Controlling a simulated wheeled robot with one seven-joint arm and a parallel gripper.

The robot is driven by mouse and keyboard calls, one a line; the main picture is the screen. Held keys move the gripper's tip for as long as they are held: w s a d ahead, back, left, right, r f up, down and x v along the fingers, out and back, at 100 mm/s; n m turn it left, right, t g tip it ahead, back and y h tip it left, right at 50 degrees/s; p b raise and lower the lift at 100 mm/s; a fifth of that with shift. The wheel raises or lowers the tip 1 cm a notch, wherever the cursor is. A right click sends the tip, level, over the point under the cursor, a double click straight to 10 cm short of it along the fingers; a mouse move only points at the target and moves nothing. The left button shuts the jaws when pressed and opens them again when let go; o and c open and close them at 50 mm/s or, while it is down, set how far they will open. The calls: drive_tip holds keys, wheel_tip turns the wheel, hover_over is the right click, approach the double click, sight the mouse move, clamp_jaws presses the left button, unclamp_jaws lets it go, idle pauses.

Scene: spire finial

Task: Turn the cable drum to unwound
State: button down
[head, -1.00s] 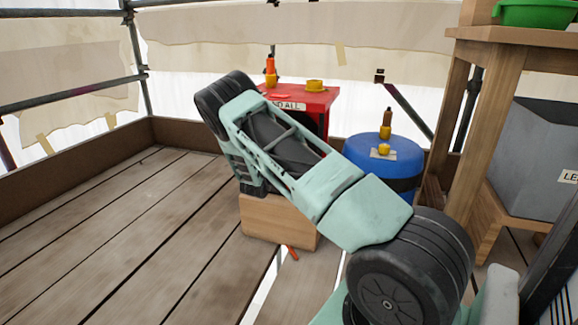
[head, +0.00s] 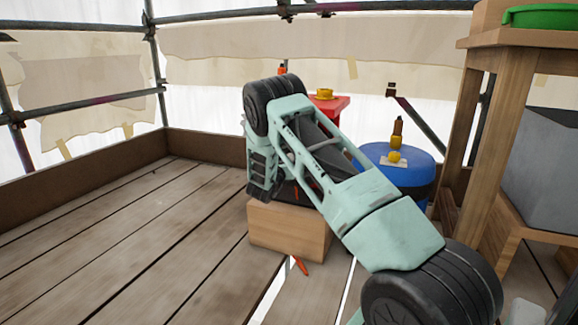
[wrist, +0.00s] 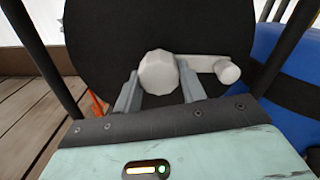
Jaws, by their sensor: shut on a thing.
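The cable drum shows in the wrist view as a large dark disc (wrist: 105,35) facing me. A pale faceted hub (wrist: 158,72) sits at its middle, and a pale crank arm with a round handle (wrist: 228,71) points right from it. My gripper (wrist: 160,88) has one grey finger on each side of the hub and is shut on it. The crank handle is outside the fingers, to the right. In the head view my own arm covers most of the drum and the gripper's fingers, above a wooden block (head: 290,232).
A wooden table (head: 485,140) is at the right. An orange object (head: 300,265) lies by the block. The planks at left are clear.

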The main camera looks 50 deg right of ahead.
drive_tip(key=shift+w+r, duration=0.15)
drive_tip(key=shift+r, duration=0.1)
drive_tip(key=c, duration=1.1)
unclamp_jaws()
drive_tip(key=shift+o, duration=1.3)
drive_tip(key=shift+f, duration=0.15)
drive_tip(key=p+v, duration=0.7)
drive_tip(key=v, duration=1)
drive_tip(key=shift+a+p, duration=0.15)
drive_tip(key=shift+p, duration=0.2)
